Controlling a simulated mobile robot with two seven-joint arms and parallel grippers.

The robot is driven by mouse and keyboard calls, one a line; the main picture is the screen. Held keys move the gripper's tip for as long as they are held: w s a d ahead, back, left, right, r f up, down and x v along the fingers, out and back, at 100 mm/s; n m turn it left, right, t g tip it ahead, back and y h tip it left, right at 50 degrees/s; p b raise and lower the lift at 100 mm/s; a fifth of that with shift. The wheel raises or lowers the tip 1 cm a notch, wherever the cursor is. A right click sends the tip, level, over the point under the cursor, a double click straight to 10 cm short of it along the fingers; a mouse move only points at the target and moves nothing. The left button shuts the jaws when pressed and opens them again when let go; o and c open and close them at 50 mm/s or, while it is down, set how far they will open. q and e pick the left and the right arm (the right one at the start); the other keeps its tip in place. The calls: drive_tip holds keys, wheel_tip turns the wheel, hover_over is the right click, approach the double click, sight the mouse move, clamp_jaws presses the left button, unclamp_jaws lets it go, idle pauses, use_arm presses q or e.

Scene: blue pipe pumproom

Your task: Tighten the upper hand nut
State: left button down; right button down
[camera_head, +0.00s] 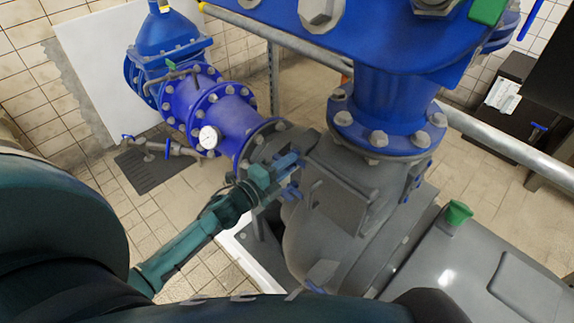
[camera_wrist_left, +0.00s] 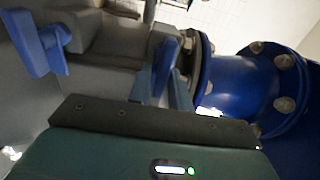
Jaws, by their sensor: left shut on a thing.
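My left gripper (camera_head: 284,171) reaches in from the left to the side of the grey pump casing. In the left wrist view its two fingers (camera_wrist_left: 161,88) are shut on a blue hand nut (camera_wrist_left: 166,62), taken as the upper one. The fingers hide part of this nut. A second blue hand nut (camera_wrist_left: 40,45) stands free at the left of the wrist view, apart from the fingers. In the head view small blue pieces (camera_head: 292,191) show beside the fingertips, partly hidden. My right gripper is not in view.
The grey pump casing (camera_head: 335,225) fills the space right of the gripper. A blue vertical pipe (camera_head: 388,95) rises above the casing. Tiled floor (camera_head: 215,272) is open at the lower left.

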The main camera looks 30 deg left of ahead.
use_arm(q)
drive_tip(key=c, duration=1.5)
unclamp_jaws()
drive_tip(key=shift+s, duration=0.1)
drive_tip(key=v, duration=1.3)
